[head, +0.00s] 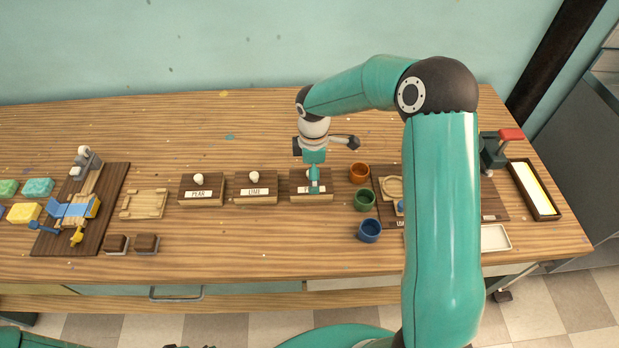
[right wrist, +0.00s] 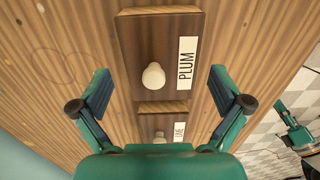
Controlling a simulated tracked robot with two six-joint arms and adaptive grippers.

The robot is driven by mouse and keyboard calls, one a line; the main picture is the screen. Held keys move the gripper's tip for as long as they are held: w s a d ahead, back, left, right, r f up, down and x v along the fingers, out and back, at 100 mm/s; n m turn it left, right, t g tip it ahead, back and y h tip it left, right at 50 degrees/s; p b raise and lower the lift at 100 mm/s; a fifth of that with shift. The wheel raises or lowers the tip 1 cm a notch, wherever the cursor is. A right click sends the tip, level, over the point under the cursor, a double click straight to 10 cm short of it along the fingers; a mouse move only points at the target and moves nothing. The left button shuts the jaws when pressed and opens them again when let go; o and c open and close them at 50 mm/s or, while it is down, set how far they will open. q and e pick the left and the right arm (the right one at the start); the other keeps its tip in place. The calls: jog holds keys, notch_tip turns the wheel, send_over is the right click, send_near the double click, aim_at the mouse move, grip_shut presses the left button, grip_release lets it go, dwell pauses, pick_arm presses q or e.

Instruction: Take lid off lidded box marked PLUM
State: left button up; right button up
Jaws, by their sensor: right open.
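The PLUM box (right wrist: 137,47) is dark wood with a white label and a lid bearing a round white knob (right wrist: 153,76). In the head view the box (head: 298,180) is the rightmost of three lidded boxes, partly hidden by my right gripper (head: 314,188). My right gripper (right wrist: 159,78) is open above the lid, its fingers on either side of the knob and apart from it. The lid is on the box. A teal part, seemingly my left gripper (right wrist: 298,135), shows at the right edge of the right wrist view, too small to judge.
The LIME box (head: 255,188) and PEAR box (head: 201,190) stand to the left. Orange (head: 359,173), green (head: 364,200) and blue (head: 369,231) cups stand close on the right. A wooden rack (head: 144,204) lies farther left. The table front below the boxes is clear.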

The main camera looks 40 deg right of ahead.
jog(key=shift+f, duration=0.8)
jog(key=shift+s+a+r, duration=0.1)
jog(key=shift+s, duration=0.1)
jog(key=c, duration=1.5)
jog(key=shift+c, duration=0.8)
